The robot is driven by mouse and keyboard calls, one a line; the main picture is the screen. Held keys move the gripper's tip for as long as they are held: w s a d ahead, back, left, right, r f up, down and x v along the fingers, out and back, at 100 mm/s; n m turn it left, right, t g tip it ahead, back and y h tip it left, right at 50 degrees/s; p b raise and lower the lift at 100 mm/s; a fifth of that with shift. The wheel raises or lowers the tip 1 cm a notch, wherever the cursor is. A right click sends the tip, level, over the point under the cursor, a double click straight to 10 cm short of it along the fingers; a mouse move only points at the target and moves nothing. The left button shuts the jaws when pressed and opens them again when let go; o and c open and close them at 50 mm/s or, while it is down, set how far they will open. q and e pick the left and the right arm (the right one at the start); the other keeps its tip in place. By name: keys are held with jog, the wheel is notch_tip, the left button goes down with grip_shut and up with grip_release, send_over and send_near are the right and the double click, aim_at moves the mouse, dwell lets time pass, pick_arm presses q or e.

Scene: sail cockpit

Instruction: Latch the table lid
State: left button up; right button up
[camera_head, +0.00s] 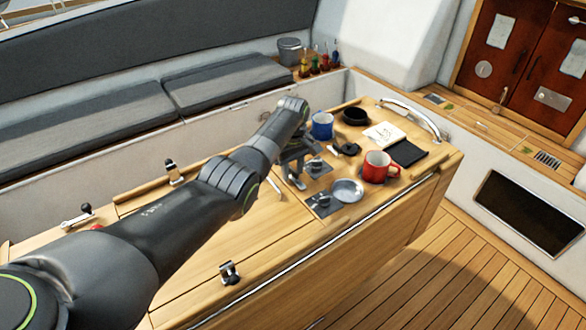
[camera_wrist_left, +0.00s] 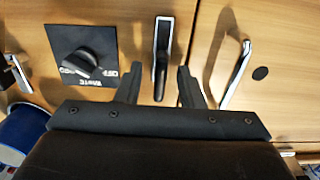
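The table lid (camera_head: 195,245) is a flat wooden panel on the left part of the cockpit table, lying closed. My left arm reaches across it. My left gripper (camera_head: 294,172) is low over the tabletop just right of the lid. In the left wrist view my left gripper (camera_wrist_left: 158,85) is open, its two dark fingers apart. A black-and-chrome lever latch (camera_wrist_left: 161,50) points down between the fingertips, with a gap visible on both sides. A slim chrome handle (camera_wrist_left: 236,75) lies to its right. My right gripper is not in view.
A rotary switch plate (camera_wrist_left: 83,60) is left of the lever. A blue mug (camera_head: 322,126), red mug (camera_head: 376,166), metal bowl (camera_head: 347,190) and black bowl (camera_head: 355,116) crowd the table's right part. Small metal fittings (camera_head: 174,173) (camera_head: 229,273) stand at the lid's edges.

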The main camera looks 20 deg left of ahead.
pick_arm(q)
jog(key=shift+c, duration=0.3)
grip_shut()
